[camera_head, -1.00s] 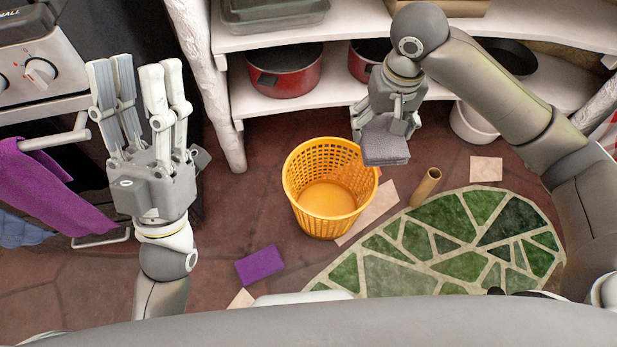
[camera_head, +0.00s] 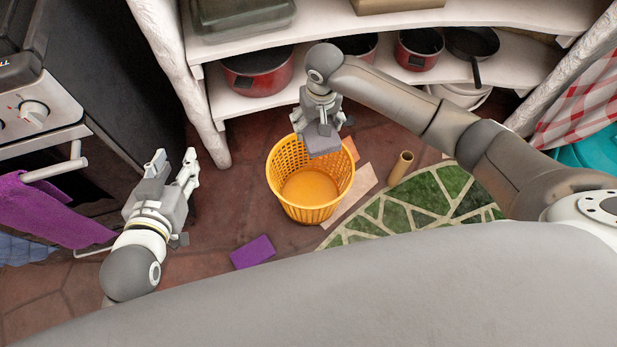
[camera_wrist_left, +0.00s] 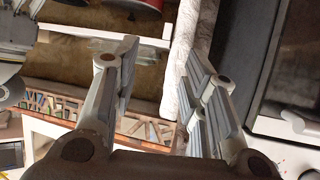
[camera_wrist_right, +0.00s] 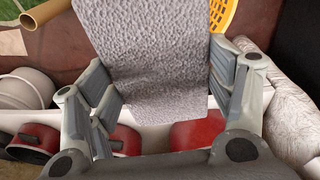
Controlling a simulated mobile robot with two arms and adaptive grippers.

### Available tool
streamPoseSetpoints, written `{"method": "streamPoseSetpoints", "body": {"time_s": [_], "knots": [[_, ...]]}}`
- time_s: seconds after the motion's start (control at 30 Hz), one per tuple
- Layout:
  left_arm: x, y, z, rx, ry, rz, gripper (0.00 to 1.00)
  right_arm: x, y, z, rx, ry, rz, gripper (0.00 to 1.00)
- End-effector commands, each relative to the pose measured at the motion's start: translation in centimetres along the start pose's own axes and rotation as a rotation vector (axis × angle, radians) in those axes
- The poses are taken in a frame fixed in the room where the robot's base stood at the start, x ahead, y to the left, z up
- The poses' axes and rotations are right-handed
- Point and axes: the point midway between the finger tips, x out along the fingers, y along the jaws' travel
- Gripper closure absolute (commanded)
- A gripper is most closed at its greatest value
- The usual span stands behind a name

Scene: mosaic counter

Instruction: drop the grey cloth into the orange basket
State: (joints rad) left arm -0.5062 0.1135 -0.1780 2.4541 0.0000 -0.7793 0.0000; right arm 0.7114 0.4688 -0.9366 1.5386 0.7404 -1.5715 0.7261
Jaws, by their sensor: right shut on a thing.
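The grey cloth (camera_head: 323,140) is a small folded square held by my right gripper (camera_head: 321,122) over the right back rim of the orange basket (camera_head: 310,213). In the right wrist view the cloth (camera_wrist_right: 155,55) fills the space between the fingers of my right gripper (camera_wrist_right: 160,100). The basket is round, slatted, upright on the floor and looks empty; part of its rim also shows in the right wrist view (camera_wrist_right: 222,14). My left gripper (camera_head: 172,163) is open and empty, well left of the basket. In the left wrist view its fingers (camera_wrist_left: 155,85) are spread apart.
A purple block (camera_head: 252,252) lies on the floor below the basket. White shelves (camera_head: 280,102) with red pots (camera_head: 258,78) are behind. An oven with a purple towel (camera_head: 60,215) stands at left.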

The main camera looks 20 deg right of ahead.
Motion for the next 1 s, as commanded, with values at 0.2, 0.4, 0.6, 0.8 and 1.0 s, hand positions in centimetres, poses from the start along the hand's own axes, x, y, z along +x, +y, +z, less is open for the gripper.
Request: {"method": "streamPoseSetpoints", "body": {"time_s": [0.2,0.4,0.6,0.8,1.0], "knots": [[-2.8,-0.9,5.4,-0.003,-0.334,-0.02,0.6,2.2,-0.1,0.6,-0.032,-0.005,-0.004,0.44],[-6.8,-1.5,9.7,-0.01,-0.611,-0.036,0.6,4.3,-0.2,1.4,-0.067,-0.003,-0.009,0.44],[-10.0,-1.8,12.2,-0.016,-0.791,-0.045,0.6,5.8,-0.2,2.1,-0.092,-0.001,-0.012,0.44],[-10.7,-1.9,13.0,-0.018,-0.836,-0.047,0.6,6.5,-0.1,2.4,-0.101,0.0,-0.013,0.44],[-8.7,-1.7,12.5,-0.014,-0.748,-0.042,0.6,7.4,-0.1,2.5,-0.102,0.001,-0.013,0.44]]}}
